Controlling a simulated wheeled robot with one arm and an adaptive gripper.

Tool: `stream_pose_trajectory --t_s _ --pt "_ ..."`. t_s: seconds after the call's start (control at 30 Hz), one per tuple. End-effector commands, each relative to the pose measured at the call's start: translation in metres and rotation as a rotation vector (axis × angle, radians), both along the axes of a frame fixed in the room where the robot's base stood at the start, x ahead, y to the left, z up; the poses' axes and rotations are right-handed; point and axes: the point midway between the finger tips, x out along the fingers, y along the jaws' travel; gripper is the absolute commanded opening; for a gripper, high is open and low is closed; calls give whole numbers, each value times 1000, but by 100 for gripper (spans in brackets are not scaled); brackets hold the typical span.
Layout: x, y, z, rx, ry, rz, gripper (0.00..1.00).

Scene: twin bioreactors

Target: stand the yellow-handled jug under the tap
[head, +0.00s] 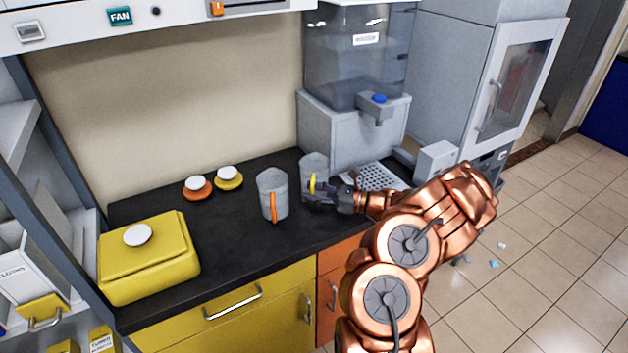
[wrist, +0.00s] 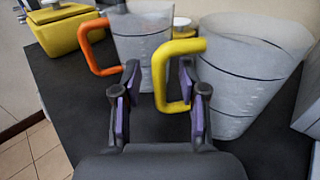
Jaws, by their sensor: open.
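The yellow-handled jug (head: 313,165) is a clear grey measuring jug standing upright on the black counter, left of the dispenser. In the wrist view the jug (wrist: 248,75) is at the right, with its yellow handle (wrist: 162,75) toward me. My gripper (head: 322,190) is at this jug; in the wrist view my gripper (wrist: 158,85) is open, with the yellow handle between its two fingers. I cannot tell whether a finger touches it.
An orange-handled jug (head: 272,195) stands just left of the yellow-handled one. Orange (head: 197,190) and yellow (head: 229,180) lids with white knobs lie further left. A yellow box (head: 150,265) sits at the counter's left end. The drip tray looks clear.

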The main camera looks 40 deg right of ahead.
Motion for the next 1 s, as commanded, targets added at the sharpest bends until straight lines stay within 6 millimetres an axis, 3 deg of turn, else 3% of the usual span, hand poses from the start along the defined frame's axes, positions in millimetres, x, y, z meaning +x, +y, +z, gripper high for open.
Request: stream_pose_trajectory --t_s 0.3,0.7,1.0 --pt "4 3 -1 -1 -1 1 42" --pt "3 3 -1 0 0 1 1" --pt "3 3 0 0 0 1 0"
